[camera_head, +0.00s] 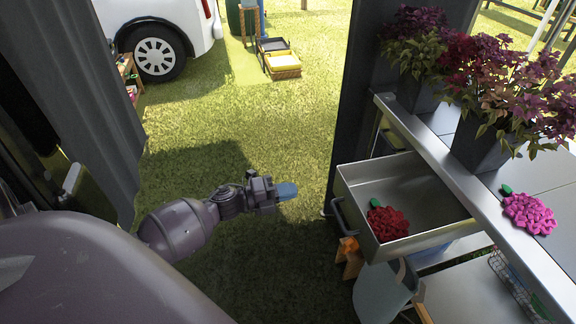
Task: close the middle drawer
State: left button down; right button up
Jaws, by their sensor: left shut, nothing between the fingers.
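A metal drawer (425,190) stands pulled out from the metal counter (440,165) at the right. A dark handle (342,217) is on its front, facing left. A red flower (388,223) with a green tip lies inside. I cannot tell from this view whether other drawers lie below it. My left gripper (287,191) is shut and empty, with bluish fingertips pointing right. In the picture it is left of the drawer front, with a gap of grass between them. My right gripper is not in view.
Potted purple plants (485,150) and a pink flower (529,214) are on the counter. A bluish bucket (381,292) stands below the drawer. A dark post (352,100) rises behind it. Grass (225,125) is clear ahead; a grey curtain (90,110) hangs left.

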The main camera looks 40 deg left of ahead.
aim_at(336, 182)
pick_arm(q)
jog(key=x, duration=0.9)
jog(key=shift+w+d+f+b, duration=0.1)
jog(key=shift+w+d+b, duration=0.1)
jog(key=shift+b, duration=0.15)
jog(key=shift+w+d, duration=0.35)
jog(key=shift+w, duration=0.1)
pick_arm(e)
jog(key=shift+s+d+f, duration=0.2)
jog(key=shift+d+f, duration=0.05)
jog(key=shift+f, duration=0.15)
pick_arm(q)
jog(key=shift+w+d, duration=0.1)
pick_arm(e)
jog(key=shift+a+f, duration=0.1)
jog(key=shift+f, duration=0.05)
